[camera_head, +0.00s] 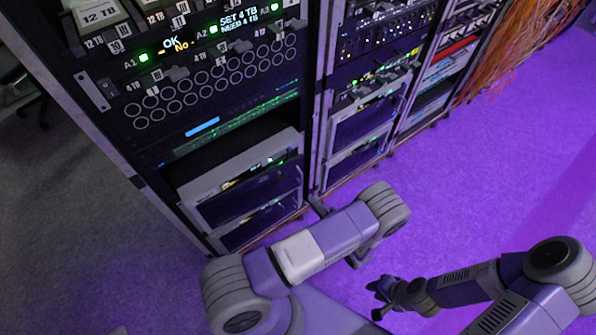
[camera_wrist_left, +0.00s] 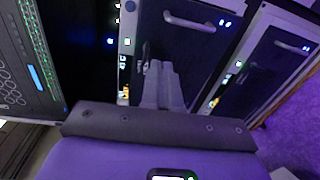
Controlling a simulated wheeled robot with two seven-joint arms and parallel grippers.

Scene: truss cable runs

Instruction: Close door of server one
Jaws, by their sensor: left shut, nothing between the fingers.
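Two dark server doors with bar handles show in the left wrist view: a nearer door (camera_wrist_left: 190,62) with its handle (camera_wrist_left: 189,22) at the top, and a further door (camera_wrist_left: 258,75) to the right. I cannot tell which is server one's, nor whether either is fully shut. My left gripper (camera_wrist_left: 160,72) is shut and empty, its fingers in front of the left edge of the nearer door; I cannot tell if they touch. In the head view my left arm largely hides it. My right gripper (camera_head: 378,300) is open and empty over the floor, away from the rack.
The rack's left bay holds a screen panel (camera_head: 172,43), rows of round ports and a grey-topped unit (camera_head: 240,163) low down. More bays (camera_head: 375,90) continue right, ending at hanging orange cables (camera_head: 520,50). Purple-lit floor (camera_head: 500,140) is clear to the right.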

